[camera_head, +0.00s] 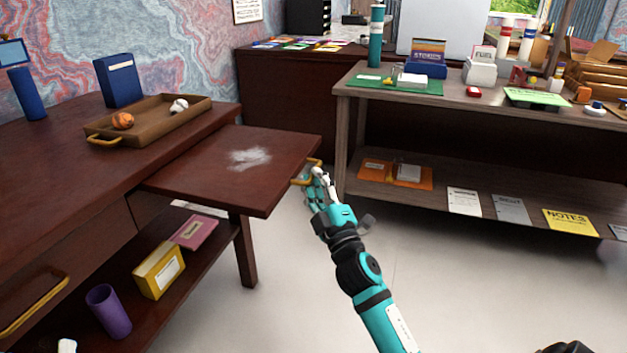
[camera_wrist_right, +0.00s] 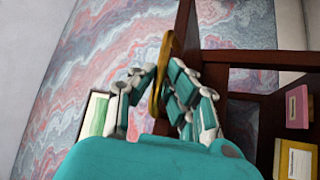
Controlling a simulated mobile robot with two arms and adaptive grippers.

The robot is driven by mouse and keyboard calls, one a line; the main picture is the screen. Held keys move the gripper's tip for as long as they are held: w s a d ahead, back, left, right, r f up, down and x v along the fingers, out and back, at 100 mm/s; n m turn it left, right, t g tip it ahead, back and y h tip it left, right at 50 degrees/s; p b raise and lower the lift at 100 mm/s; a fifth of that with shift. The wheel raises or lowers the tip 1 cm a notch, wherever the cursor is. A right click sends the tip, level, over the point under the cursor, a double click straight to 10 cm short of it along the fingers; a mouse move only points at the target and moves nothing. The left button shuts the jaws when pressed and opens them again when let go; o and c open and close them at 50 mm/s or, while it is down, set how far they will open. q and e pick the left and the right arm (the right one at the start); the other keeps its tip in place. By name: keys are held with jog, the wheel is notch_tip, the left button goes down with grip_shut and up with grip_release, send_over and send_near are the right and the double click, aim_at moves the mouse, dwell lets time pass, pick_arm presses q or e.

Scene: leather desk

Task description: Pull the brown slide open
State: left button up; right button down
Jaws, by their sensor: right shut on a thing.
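The brown slide (camera_head: 205,182) is a dark reddish-brown board that sticks out well from the right side of the desk. It has a pale smudge on top and a brass handle (camera_head: 304,178) on its outer edge. My right gripper (camera_head: 316,177) is at this handle, with its arm reaching up from the bottom of the head view.
A wooden tray (camera_head: 170,133) holding an orange ball and a white item sits on the desk (camera_head: 60,165). A lower shelf holds a yellow box (camera_head: 158,270) and a purple cup (camera_head: 108,312). A cluttered shelf table (camera_head: 450,105) stands behind right. The floor in front is clear.

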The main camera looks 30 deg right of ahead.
jog(key=shift+f, duration=0.15)
jog(key=c, duration=1.4)
grip_release()
jog(key=v, duration=1.2)
jog(key=shift+a, duration=0.1)
